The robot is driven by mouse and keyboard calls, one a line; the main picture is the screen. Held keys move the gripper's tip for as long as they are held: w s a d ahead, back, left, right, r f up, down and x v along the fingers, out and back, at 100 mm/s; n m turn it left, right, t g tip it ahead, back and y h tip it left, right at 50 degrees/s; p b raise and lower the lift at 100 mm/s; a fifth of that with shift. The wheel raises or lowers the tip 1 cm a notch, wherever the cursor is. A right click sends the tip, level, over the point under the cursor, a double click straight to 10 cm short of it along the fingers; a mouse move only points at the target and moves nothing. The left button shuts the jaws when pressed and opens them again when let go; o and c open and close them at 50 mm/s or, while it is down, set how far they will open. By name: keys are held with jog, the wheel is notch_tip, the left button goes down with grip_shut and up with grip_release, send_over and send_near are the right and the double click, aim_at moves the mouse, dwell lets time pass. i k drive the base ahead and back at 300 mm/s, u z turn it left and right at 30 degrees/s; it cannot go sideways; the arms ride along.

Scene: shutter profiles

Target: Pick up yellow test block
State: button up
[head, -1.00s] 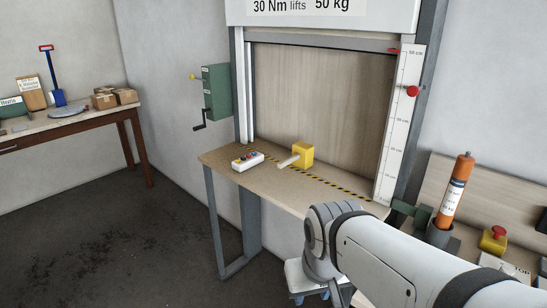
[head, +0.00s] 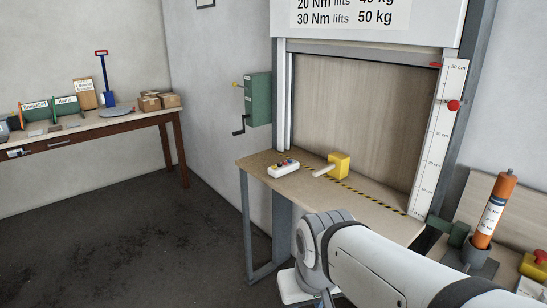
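The yellow test block (head: 340,165) sits on the wooden bench top (head: 262,162), close to the black-and-yellow striped line. A pale bar or handle (head: 323,171) sticks out from its left front side. My arm reaches in from the lower right, and its white rounded links lie in front of the bench. My gripper's fingers do not show in the head view, so its opening and anything in it are hidden. My visible arm links appear apart from the block.
A white control box (head: 284,169) with coloured buttons lies left of the block. A raised shutter frame with a height scale (head: 440,140) stands behind. An orange cylinder (head: 493,210) stands at right. A green crank box (head: 257,99) hangs on the wall. Floor at left is clear.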

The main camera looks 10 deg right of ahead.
aim_at(337, 163)
jog(key=u, duration=0.2)
jog(key=i, duration=1.45)
jog(key=z, duration=0.65)
jog(key=i, duration=0.65)
jog(key=z, duration=0.4)
jog(key=k, duration=0.8)
jog(key=z, duration=0.2)
jog(key=i, duration=0.8)
jog(key=u, duration=0.05)
